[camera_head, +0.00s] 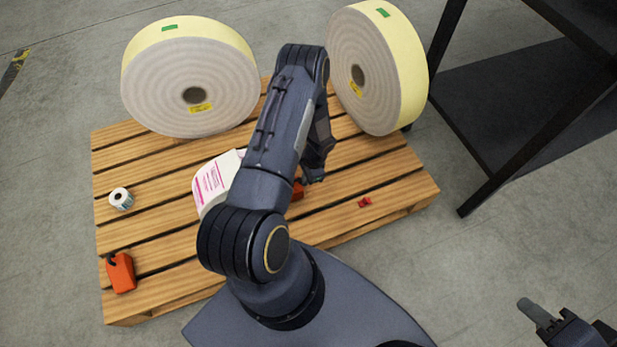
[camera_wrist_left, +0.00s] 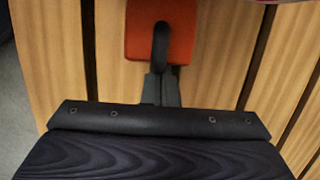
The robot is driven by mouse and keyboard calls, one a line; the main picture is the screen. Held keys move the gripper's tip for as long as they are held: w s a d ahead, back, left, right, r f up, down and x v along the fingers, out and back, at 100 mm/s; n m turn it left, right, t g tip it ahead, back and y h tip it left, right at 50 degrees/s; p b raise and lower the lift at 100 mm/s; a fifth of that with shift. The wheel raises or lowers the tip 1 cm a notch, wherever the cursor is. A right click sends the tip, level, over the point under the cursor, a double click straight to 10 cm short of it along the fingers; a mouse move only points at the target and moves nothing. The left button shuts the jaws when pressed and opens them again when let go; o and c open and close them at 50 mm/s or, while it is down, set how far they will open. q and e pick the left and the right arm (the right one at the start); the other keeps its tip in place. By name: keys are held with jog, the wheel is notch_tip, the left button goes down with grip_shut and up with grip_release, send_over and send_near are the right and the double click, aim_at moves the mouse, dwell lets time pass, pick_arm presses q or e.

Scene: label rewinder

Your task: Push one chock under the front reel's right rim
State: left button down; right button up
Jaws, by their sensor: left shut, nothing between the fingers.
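The front reel (camera_head: 212,186), white with pink print, stands on the pallet's middle, its right side hidden behind my left arm. One orange chock (camera_head: 298,190) shows only as a sliver beside my left gripper (camera_head: 314,176). In the left wrist view this chock (camera_wrist_left: 182,35) lies on the slats with a black handle, and my left gripper (camera_wrist_left: 160,88) is shut and empty right at its near edge; I cannot tell whether they touch. A second orange chock (camera_head: 121,274) with a black handle lies at the pallet's front left. My right gripper (camera_head: 540,314) is at the lower right, away from the pallet.
Two big yellow-sided reels (camera_head: 180,95) (camera_head: 370,95) stand at the back of the wooden pallet (camera_head: 150,215). A small label roll (camera_head: 121,199) is at the left, and a small red piece (camera_head: 365,202) at the right. A dark frame (camera_head: 480,165) stands to the right.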

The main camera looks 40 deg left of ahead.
pick_arm(q)
jog(key=w+d+r+n+t+h+p, duration=0.1)
jog(key=d+r+n+t, duration=0.1)
jog(key=r, duration=1.6)
jog(key=w+d+r+n+t+h+p, duration=0.1)
jog(key=d+r+n, duration=0.1)
jog(key=r, duration=1.5)
jog(key=s+d+r+n+t+h, duration=0.1)
jog(key=s+d+r+t+h, duration=0.15)
jog(key=s+d+r, duration=0.55)
jog(key=s+d+r+n+t+h, duration=0.1)
jog(key=s+d+r+n+t, duration=0.2)
jog(key=s+r, duration=0.5)
notch_tip(320, 180, up, 27)
jog(key=s+m+p, duration=0.1)
jog(key=p, duration=2.7)
jog(key=shift+s+d+p, duration=0.2)
jog(key=shift+d+p, duration=0.15)
jog(key=shift+d, duration=0.1)
jog(key=shift+r+y, duration=0.1)
jog(key=shift+y, duration=0.15)
